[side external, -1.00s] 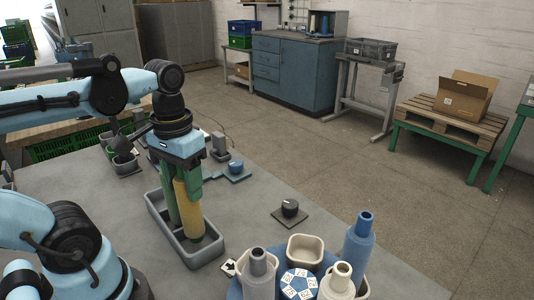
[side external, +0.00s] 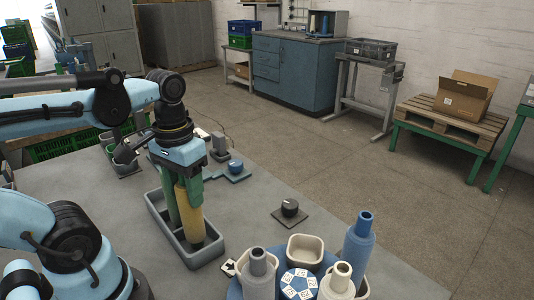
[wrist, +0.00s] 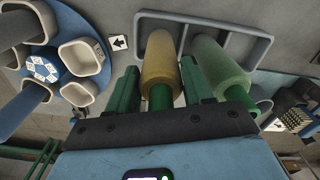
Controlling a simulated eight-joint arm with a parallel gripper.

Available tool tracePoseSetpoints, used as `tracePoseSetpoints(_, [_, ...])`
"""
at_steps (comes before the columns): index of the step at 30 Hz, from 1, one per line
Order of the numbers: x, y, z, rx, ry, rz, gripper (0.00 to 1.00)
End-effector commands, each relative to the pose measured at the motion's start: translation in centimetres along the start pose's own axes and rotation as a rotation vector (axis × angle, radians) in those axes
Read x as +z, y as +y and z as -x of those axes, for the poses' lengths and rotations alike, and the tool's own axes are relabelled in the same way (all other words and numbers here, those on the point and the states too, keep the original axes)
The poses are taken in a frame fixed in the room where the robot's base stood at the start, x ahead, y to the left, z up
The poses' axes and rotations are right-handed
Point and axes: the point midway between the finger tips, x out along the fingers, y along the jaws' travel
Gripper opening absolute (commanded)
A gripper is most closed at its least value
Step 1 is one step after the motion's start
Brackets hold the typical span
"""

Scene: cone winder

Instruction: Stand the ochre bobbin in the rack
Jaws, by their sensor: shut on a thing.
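The ochre bobbin (side external: 191,219) stands nearly upright within the long grey tray-like rack (side external: 217,249). My gripper (side external: 186,178) is above it with its green fingers shut on the bobbin's upper end. In the wrist view the ochre bobbin (wrist: 161,58) shows its green neck between the two fingers (wrist: 159,92). A pale green bobbin (wrist: 222,65) stands beside it in the same rack, apart from it. I cannot tell whether the ochre bobbin's lower end touches the rack floor.
A blue carousel (side external: 277,258) at the front holds a grey bobbin (side external: 258,276), a white bobbin (side external: 338,284), a blue bobbin (side external: 358,242) and an empty cream cup (side external: 306,250).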

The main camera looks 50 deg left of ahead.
Motion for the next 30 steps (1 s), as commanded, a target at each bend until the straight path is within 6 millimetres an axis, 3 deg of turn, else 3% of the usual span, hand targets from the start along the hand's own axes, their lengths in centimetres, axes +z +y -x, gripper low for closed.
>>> tracePoseSetpoints(26, [0.0,0.0,-1.0,0.000,0.000,0.000,0.24])
tracePoseSetpoints(27, [0.0,0.0,-1.0,0.000,0.000,0.000,0.54])
tracePoseSetpoints(30, [0.0,0.0,-1.0,0.000,0.000,0.000,0.69])
